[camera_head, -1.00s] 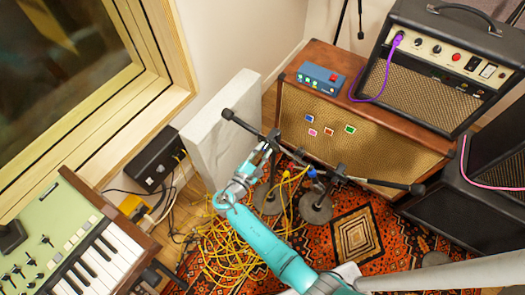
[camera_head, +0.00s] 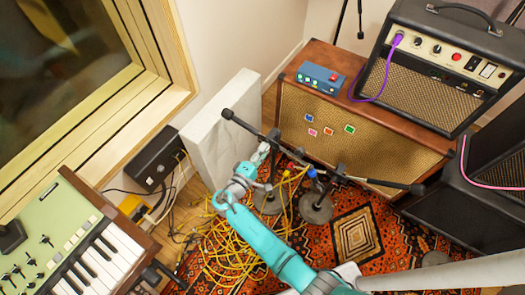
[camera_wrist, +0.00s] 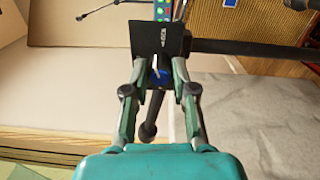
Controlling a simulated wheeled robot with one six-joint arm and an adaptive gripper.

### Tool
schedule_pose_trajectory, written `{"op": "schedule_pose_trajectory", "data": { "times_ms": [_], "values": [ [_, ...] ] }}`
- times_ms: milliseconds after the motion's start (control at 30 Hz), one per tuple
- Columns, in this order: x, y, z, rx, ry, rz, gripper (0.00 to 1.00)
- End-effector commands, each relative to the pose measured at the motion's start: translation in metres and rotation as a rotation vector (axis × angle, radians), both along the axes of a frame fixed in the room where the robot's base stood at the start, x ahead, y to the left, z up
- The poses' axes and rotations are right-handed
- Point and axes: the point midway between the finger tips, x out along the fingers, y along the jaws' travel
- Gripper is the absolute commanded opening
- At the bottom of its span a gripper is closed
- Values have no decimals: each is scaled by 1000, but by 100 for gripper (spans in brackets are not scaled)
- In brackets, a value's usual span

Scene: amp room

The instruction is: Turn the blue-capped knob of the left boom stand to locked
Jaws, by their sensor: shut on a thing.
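The left boom stand's long black boom (camera_head: 245,128) and round base (camera_head: 267,201) show in the head view. My gripper (camera_head: 264,148) is at the stand's clutch, just below the boom, and hides its knob there. In the wrist view my gripper (camera_wrist: 158,72) is shut on the blue-capped knob (camera_wrist: 159,77), one finger on each side. A black plate (camera_wrist: 150,37) with small white lettering, too small to read, stands just beyond the knob. A second stand (camera_head: 317,208) with a blue part (camera_head: 312,172) is to the right.
Yellow cables (camera_head: 232,248) lie tangled on the patterned rug around the stands. A brown speaker cabinet (camera_head: 385,155) stands close behind the booms. A pale panel (camera_head: 215,120) leans left of the clutch. A keyboard (camera_head: 90,265) is at lower left.

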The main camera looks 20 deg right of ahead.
Motion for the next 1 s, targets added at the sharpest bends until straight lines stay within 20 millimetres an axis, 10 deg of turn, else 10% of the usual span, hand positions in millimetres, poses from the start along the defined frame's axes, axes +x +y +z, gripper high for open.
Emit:
{"op": "schedule_pose_trajectory", "data": {
  "times_ms": [1000],
  "values": [
    [-1, 0, -2, 242, -331, -1, 0]
  ]
}}
